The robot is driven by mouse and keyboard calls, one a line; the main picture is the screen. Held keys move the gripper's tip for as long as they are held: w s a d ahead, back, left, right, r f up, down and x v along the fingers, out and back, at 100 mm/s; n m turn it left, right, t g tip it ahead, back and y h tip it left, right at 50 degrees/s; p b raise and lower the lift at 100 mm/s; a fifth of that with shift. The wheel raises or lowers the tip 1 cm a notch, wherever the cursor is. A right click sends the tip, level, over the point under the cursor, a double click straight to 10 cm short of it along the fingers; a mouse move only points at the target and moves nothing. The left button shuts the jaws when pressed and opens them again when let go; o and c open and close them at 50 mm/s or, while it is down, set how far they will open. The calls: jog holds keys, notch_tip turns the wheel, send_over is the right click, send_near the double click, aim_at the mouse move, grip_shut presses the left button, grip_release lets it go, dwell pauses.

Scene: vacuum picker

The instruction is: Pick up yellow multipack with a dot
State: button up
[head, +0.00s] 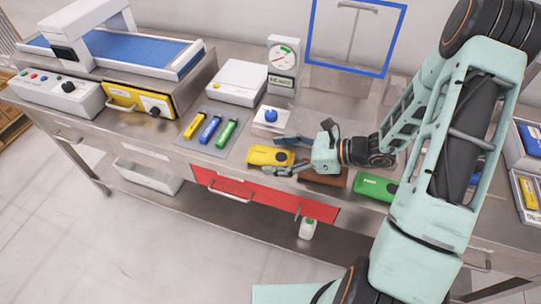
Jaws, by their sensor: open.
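A yellow multipack (262,156) lies on the metal bench near its front edge. Dark marks show on its top, but they are too small for me to make out a dot. My gripper (281,156) is open at the pack's right end, with one finger toward the back and one toward the front. I cannot tell whether the fingers touch the pack. The gripper partly hides the right end of the pack and a blue item behind it.
A green pack (373,186) and a brown item (326,181) lie to the right, partly hidden by my arm. Slim yellow (194,127), blue (209,129) and green (227,134) items lie on a grey mat at left. A dial gauge (283,62) stands behind. A red drawer (262,193) is below.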

jog(key=shift+a, duration=0.15)
jog(key=c, duration=1.4)
